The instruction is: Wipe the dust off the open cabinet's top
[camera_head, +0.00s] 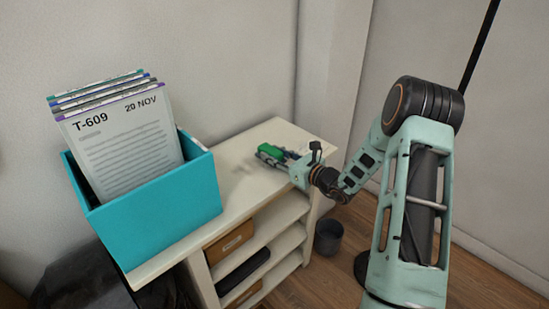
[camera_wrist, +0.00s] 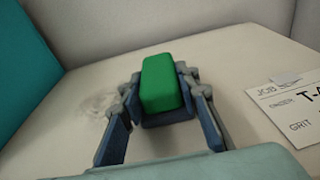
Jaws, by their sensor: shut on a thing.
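The open cabinet (camera_head: 262,215) stands against the wall, with a pale top (camera_head: 232,188) that also fills much of the wrist view (camera_wrist: 75,140). A grey dust smudge (camera_head: 243,168) lies on the top; in the wrist view the smudge (camera_wrist: 95,103) is left of my gripper. My gripper (camera_head: 270,156) is over the far part of the top, shut on a green block with a dark underside (camera_wrist: 162,84). The fingers (camera_wrist: 163,125) flank the block in the wrist view. I cannot tell whether the block touches the top.
A teal box (camera_head: 160,215) of upright files stands on the near left of the top. A printed card (camera_wrist: 292,102) lies right of my gripper in the wrist view. The shelves below hold a brown box (camera_head: 230,242) and a dark item. A dark bin (camera_head: 328,238) stands on the floor.

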